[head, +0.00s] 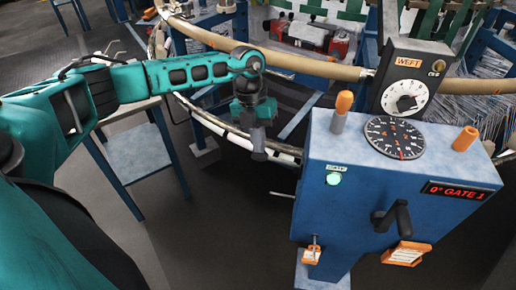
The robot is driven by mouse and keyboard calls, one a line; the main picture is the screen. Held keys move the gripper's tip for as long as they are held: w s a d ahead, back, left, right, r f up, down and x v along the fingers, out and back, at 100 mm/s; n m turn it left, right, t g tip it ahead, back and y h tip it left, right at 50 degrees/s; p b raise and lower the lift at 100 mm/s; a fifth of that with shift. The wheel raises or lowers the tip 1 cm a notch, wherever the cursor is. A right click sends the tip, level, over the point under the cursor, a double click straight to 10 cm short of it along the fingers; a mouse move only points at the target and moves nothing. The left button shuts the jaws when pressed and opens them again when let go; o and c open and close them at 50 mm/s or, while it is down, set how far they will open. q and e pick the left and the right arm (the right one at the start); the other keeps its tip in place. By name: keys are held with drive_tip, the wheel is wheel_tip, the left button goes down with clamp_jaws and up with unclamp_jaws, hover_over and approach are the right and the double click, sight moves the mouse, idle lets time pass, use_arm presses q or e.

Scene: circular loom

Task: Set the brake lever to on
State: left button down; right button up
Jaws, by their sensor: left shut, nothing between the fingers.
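A blue console (335,215) stands at the right. No readable label names the brake lever, so I cannot tell for sure which part it is. An upright orange-topped handle (342,108) stands at the console's top left. A black crank-like handle (396,216) is on its front. A small thin lever (315,243) with an orange piece sits low on the front left. My left gripper (259,154) points down, shut and empty, left of the console and apart from it. My right gripper is not in view.
A black dial (394,138) and an orange knob (465,138) sit on the console top. A green light (334,179) and a red "0° GATE 1" display (456,190) are on its front. A "WEFT" box (408,85) rises behind. The loom's ring (310,66) curves behind my left arm.

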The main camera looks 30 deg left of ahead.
use_arm(q)
drive_tip(key=f, duration=0.1)
drive_tip(key=h+b, duration=0.1)
drive_tip(key=a+f+h, duration=0.1)
drive_tip(key=shift+s+f+t+b, duration=0.3)
drive_tip(key=shift+s+f+b, duration=0.05)
drive_tip(key=shift+s+b, duration=0.05)
drive_tip(key=shift+a+f+t+h+b, duration=0.15)
drive_tip(key=shift+f+h+b, duration=0.25)
drive_tip(key=shift+f+b, duration=0.15)
drive_tip(key=shift+a+f+t+h+b, duration=0.15)
drive_tip(key=shift+f+h+b, duration=0.25)
drive_tip(key=shift+b, duration=0.1)
drive_tip(key=shift+f+m+t+h+b, duration=0.3)
drive_tip(key=shift+f+t+h+b, duration=0.2)
drive_tip(key=shift+f+h+b, duration=1.1)
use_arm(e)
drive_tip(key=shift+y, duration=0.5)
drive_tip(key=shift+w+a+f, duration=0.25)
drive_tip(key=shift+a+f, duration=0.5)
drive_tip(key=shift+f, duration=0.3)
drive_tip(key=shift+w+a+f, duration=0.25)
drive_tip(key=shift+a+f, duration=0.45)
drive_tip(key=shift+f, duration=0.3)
use_arm(q)
drive_tip(key=shift+f+y, duration=0.3)
